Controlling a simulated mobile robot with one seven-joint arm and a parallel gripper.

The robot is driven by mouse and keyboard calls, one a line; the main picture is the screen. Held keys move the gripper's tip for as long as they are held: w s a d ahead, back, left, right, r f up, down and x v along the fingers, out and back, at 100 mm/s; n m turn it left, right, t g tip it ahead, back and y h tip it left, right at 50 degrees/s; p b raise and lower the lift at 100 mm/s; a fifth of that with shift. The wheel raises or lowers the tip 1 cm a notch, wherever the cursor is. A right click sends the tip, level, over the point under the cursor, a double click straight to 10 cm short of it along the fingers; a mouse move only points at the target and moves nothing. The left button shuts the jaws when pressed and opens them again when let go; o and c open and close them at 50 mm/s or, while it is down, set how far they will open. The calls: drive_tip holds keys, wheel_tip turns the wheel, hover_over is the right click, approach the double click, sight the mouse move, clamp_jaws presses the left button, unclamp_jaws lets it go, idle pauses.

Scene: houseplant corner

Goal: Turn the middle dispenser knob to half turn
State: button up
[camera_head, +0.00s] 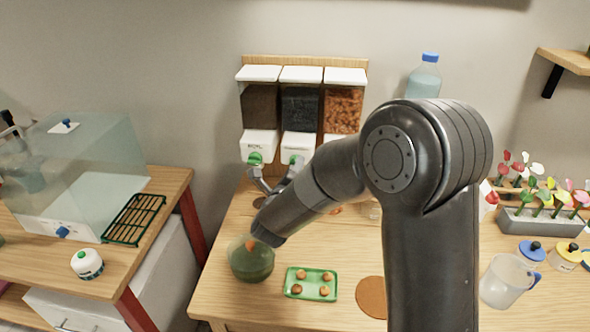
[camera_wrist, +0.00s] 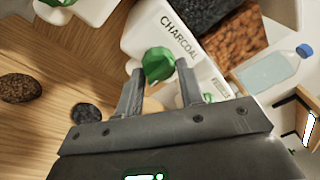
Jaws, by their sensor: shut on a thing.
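A wall dispenser has three bins side by side, with dark brown, black and orange-brown contents. The middle bin (camera_head: 300,103) holds the black material, and its white front reads "CHARCOAL" in the wrist view. Its green middle knob (camera_head: 296,158) also shows in the wrist view (camera_wrist: 158,64), between my fingertips. My gripper (camera_head: 277,171) reaches up to the dispenser and is shut on this knob, seen in the wrist view (camera_wrist: 159,78). The left bin's green knob (camera_head: 255,158) is free, left of my gripper. The middle knob's exact angle is unclear.
On the wooden table (camera_head: 225,290) are a green glass vessel (camera_head: 250,262), a green tray (camera_head: 312,296) with several small brown things and a brown disc (camera_head: 371,297). A blue-capped bottle (camera_head: 423,80) stands at the back right. My arm hides the table's centre.

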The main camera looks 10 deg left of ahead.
drive_tip(key=shift+f+m, duration=0.1)
drive_tip(key=shift+m, duration=0.5)
drive_tip(key=o, duration=1)
drive_tip(key=shift+s, duration=0.1)
drive_tip(key=s, duration=0.3)
drive_tip(key=s+a, duration=0.1)
drive_tip(key=s, duration=0.6)
drive_tip(key=shift+s+a, duration=0.2)
drive_tip(key=shift+s, duration=0.05)
